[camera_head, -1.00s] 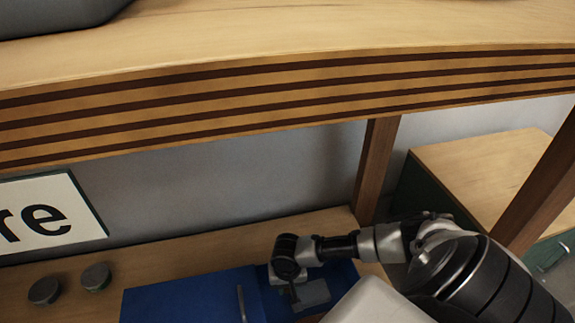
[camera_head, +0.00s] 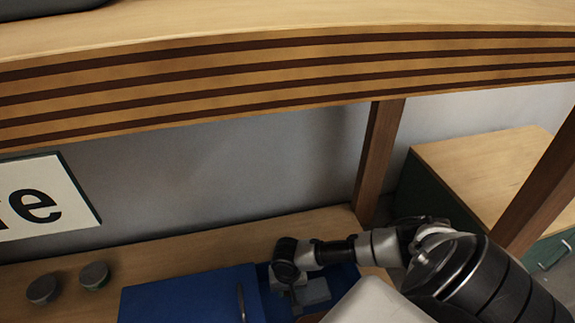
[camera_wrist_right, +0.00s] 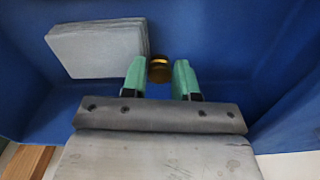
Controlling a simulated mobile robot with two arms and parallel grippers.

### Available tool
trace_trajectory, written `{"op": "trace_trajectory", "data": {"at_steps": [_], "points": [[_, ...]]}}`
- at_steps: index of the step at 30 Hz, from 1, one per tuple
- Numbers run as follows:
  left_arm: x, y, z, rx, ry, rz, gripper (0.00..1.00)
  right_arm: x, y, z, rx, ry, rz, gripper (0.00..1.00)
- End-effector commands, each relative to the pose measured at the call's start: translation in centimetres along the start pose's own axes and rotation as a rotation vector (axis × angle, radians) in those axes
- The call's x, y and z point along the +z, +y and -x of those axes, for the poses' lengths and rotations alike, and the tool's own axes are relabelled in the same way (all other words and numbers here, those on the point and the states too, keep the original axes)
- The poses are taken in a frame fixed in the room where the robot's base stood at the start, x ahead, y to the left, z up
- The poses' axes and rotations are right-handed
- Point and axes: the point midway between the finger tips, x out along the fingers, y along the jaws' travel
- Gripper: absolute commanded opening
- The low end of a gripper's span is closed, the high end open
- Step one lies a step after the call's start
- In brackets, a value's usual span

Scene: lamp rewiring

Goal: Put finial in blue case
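The blue case (camera_head: 190,298) stands on the wooden surface at the bottom of the head view, with an open compartment at its right end. My right gripper (camera_head: 286,283) reaches down into that compartment. In the right wrist view its green fingertips (camera_wrist_right: 159,78) are a small gap apart, with the dark brass finial (camera_wrist_right: 159,68) between them. The finial cannot be made out in the head view. My left gripper is not in view.
A flat grey block (camera_wrist_right: 97,48) lies in the compartment beside the left fingertip. Two dark round pieces (camera_head: 42,289) lie left of the case. A striped wooden shelf (camera_head: 280,85) spans above, with a wooden post (camera_head: 378,150) behind the case.

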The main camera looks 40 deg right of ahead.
Motion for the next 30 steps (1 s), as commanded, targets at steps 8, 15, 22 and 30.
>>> {"op": "trace_trajectory", "data": {"at_steps": [8,15,22,30], "points": [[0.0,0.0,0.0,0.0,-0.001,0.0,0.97,0.0,0.0,0.0,0.0,0.0,0.0,0.51],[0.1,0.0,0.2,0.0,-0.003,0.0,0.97,-0.1,0.0,0.6,0.0,0.002,0.002,0.51],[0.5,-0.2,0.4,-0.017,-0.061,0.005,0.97,0.0,0.0,4.3,-0.001,0.0,0.0,0.51],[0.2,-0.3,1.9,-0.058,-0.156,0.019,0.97,0.0,0.0,9.1,0.0,0.001,0.001,0.51]]}}
